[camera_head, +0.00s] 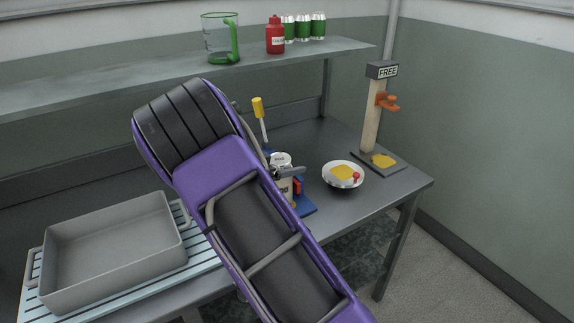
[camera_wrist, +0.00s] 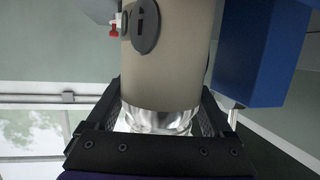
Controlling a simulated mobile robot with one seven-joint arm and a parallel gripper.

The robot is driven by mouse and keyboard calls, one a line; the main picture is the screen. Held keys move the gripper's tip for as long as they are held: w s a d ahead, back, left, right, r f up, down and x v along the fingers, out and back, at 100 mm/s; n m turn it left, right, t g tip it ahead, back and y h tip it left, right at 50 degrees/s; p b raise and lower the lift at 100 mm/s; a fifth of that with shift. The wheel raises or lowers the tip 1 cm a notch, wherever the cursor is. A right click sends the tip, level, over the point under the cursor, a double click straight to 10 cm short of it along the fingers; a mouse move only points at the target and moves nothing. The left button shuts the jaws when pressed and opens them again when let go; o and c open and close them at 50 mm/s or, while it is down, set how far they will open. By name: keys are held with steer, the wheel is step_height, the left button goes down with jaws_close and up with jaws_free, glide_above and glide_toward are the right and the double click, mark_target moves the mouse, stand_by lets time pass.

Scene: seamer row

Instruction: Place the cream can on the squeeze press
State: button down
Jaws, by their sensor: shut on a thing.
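The cream can (camera_head: 282,186) has a silver top and shows partly behind my arm in the head view. In the wrist view the cream can (camera_wrist: 168,65) fills the middle, with a dark oval mark and a silver end. My gripper (camera_head: 289,171) is shut around it near that silver end; my gripper's fingers (camera_wrist: 160,122) flank it in the wrist view. A blue device with a yellow-handled lever (camera_head: 258,107), apparently the squeeze press, is right at the can. Its blue base (camera_head: 308,209) shows below, and a blue block (camera_wrist: 255,50) stands beside the can. Contact under the can is hidden.
A white bowl (camera_head: 343,184) with yellow and red contents stands right of the can. Behind it is a post marked FREE (camera_head: 375,105) with an orange clamp. A grey tray (camera_head: 110,250) lies at left. An overhead shelf (camera_head: 150,75) holds a jug, a red bottle and green cans.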

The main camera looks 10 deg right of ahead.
jaws_free()
steer(key=shift+f, duration=0.15)
steer(key=shift+s+a+r, duration=0.1)
steer(key=shift+a+r, duration=0.15)
steer(key=shift+r, duration=0.05)
steer(key=p+v, duration=0.1)
steer(key=v, duration=1)
steer(key=shift+s, duration=0.2)
steer(key=shift+a, duration=0.15)
